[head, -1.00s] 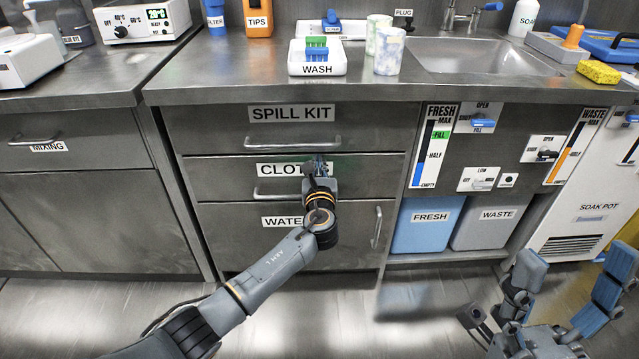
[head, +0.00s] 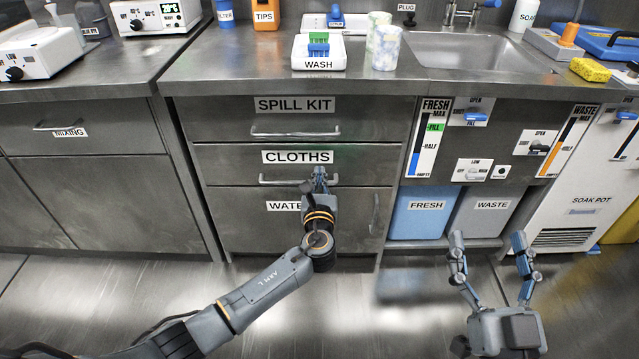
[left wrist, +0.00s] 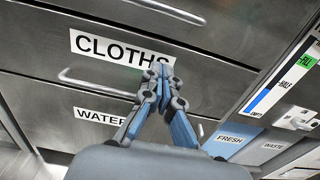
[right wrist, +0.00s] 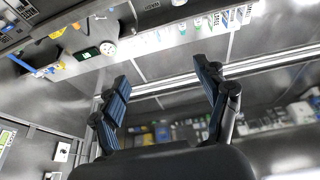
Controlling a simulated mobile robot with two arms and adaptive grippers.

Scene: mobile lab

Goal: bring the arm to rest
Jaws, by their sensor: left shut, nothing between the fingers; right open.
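My left gripper (head: 319,176) is in front of the drawer labelled CLOTHS (head: 375,161), close to its handle (head: 275,181). In the left wrist view my left gripper (left wrist: 163,72) has its fingers together with nothing between them, just below the CLOTHS label (left wrist: 105,48). I cannot tell whether it touches the drawer front. My right gripper (head: 490,238) is open and empty, fingers up, above the floor at the lower right. In the right wrist view its fingers (right wrist: 166,85) stand wide apart, facing the upper wall and ceiling.
The drawers SPILL KIT (head: 294,104) and CLOTHS look shut. The FRESH (head: 420,215) and WASTE (head: 484,212) tanks stand on a low shelf beyond my right gripper. The counter (head: 240,85) holds a WASH tray (head: 318,64) and two cups. The floor (head: 330,320) between my arms is clear.

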